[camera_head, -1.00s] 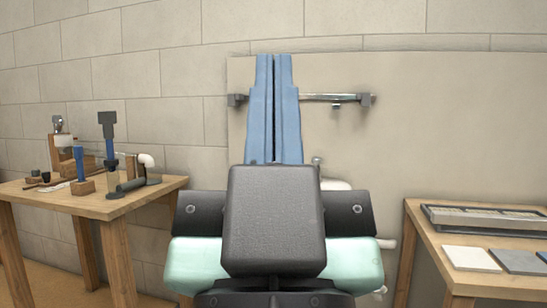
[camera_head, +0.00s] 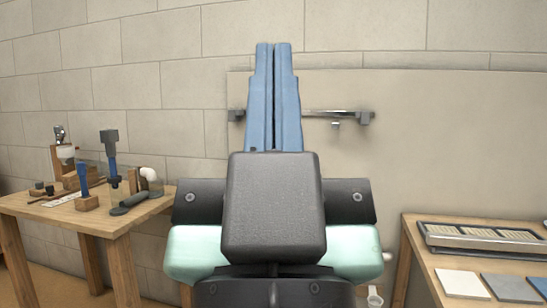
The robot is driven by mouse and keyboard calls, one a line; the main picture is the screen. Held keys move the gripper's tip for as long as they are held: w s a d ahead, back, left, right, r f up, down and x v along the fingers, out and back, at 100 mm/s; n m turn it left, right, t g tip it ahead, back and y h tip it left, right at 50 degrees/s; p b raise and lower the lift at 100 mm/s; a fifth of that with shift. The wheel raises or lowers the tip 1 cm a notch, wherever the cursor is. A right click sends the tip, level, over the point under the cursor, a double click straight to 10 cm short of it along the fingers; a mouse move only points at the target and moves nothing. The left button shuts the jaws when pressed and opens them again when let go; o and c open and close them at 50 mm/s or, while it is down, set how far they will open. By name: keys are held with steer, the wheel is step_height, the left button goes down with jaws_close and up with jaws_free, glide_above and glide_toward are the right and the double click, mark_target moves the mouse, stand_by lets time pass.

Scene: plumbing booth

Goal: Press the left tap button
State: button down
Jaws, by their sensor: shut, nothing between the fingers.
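A metal tap bar (camera_head: 330,113) is mounted across the pale wall panel, with a blocky knob at each end. Its left knob (camera_head: 236,115) shows just left of my fingers, and its right knob (camera_head: 366,117) is in the clear. A small spout (camera_head: 336,125) hangs under the bar. My gripper (camera_head: 273,46) points up and away, its two blue fingers shut together and empty. The fingers cover the bar's left-middle part. Their tips appear above the bar; I cannot tell whether they touch anything. No separate button face is distinguishable on the left knob.
A wooden table (camera_head: 100,222) with tools and pipe fittings stands at the left. Another table (camera_head: 418,262) at the right holds a framed tray (camera_head: 430,232) and flat tiles (camera_head: 460,283). The wall panel (camera_head: 440,150) is bare right of the bar.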

step_height(320, 180, up, 35)
steer(key=p, duration=3.2)
steer(key=shift+w, duration=0.15)
